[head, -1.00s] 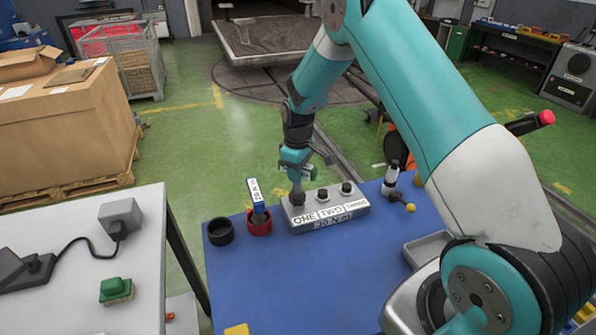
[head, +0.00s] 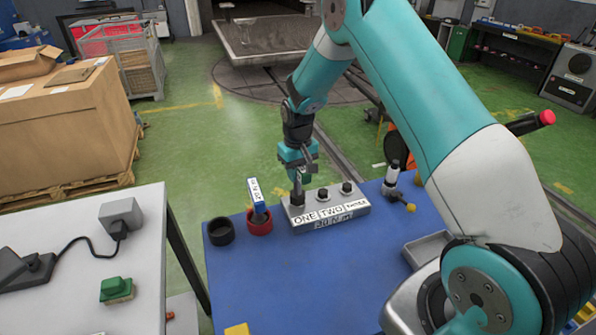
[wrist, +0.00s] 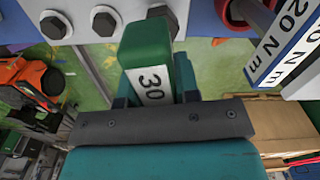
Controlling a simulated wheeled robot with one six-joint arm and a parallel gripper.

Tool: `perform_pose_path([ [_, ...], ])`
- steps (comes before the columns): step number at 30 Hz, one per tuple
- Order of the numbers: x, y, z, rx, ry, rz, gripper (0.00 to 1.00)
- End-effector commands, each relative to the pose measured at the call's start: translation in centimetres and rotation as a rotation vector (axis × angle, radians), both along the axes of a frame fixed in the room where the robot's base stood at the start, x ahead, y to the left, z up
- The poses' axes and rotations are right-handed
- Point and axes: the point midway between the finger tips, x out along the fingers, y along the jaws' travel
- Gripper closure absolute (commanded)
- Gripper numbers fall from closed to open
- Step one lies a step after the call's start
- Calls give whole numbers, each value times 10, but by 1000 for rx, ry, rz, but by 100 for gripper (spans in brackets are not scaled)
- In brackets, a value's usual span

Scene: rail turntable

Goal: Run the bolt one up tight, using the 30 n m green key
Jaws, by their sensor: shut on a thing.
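My gripper (head: 300,168) is shut on the green key (wrist: 150,62), whose white label reads 30 in the wrist view. The key points down, and its lower end (head: 298,192) stands at bolt one on the grey bolt block (head: 352,213). That end hides most of bolt one in the head view; I cannot tell how fully it is seated. Bolt two (head: 323,194) and bolt three (head: 347,187) stand bare to the right. Labels ONE, TWO and THREE run along the block's front, with another label below them.
A blue key (head: 256,192) marked 20 N m stands in a red cup (head: 259,226) left of the block. An empty black cup (head: 221,231) stands beside it. A white and black device (head: 392,174) stands right of the block. The blue tabletop (head: 285,275) in front is mostly clear.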

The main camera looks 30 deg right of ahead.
Motion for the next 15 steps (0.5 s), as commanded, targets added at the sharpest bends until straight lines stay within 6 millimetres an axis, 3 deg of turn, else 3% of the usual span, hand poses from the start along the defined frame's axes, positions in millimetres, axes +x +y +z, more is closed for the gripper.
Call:
perform_pose_path([
  [15, 0, 0, 0, 0, 0, -119, 100],
])
